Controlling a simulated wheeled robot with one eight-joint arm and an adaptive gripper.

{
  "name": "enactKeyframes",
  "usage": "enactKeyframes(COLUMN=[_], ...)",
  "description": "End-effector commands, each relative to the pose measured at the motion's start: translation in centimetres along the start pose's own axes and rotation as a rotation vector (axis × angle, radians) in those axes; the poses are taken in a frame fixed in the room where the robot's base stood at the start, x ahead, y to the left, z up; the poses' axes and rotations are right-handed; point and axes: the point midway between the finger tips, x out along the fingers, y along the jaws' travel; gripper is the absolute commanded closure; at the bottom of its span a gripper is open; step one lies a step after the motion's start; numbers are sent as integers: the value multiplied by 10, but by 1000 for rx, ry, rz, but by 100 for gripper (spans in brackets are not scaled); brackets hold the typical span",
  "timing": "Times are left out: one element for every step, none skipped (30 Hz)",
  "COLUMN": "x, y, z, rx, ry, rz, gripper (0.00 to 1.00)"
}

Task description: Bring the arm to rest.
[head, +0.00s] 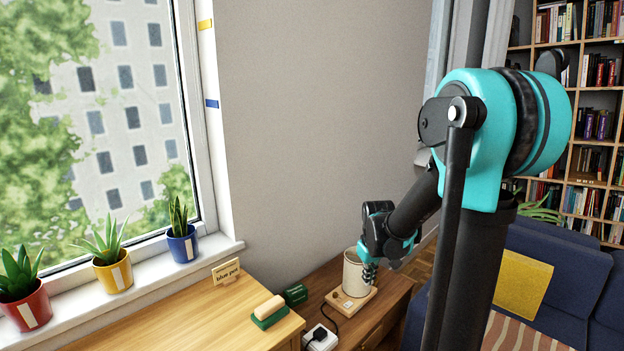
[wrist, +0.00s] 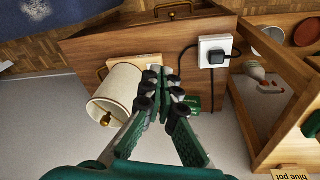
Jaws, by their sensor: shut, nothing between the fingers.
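My gripper (head: 370,274) is at the end of my arm, low over the small wooden cabinet, close to the cream lamp (head: 352,280). In the head view its fingers overlap the lamp's right side; I cannot tell whether they touch. In the wrist view my gripper (wrist: 164,84) has its fingertips together with nothing between them. The lamp (wrist: 122,88) lies just left of the fingers there. My arm reaches down and left from the teal joint, bent at the elbow.
The cabinet (head: 392,292) also carries a green box (head: 295,294) and a white socket with a black plug (head: 320,338). Red, yellow and blue pots (head: 183,246) line the sill. A blue sofa (head: 570,275) stands right.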

Motion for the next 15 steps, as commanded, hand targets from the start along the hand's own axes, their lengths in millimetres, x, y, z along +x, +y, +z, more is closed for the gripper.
enactKeyframes(x=[-7, -10, -13, -16, -18, -20, -22, -23, -24, -24, -25, -25, -24, -24, -23], y=[-5, -7, -11, -13, -16, -20, -23, -26, -30, -33, -36, -39, -42, -44, -47], z=[17, 25, 37, 46, 54, 66, 74, 83, 94, 103, 111, 121, 128, 134, 142], rx=[33, 55, 85, 106, 128, 157, 178, 200, 229, 249, 270, 296, 313, 331, 351], ry=[13, 22, 34, 43, 51, 64, 72, 81, 94, 102, 110, 122, 130, 137, 145], rz=[3, 5, 8, 10, 11, 14, 15, 16, 18, 19, 19, 20, 21, 21, 21], gripper=[100, 100, 100, 100, 100, 100, 100, 100, 100, 100, 100, 100, 100, 100, 100])
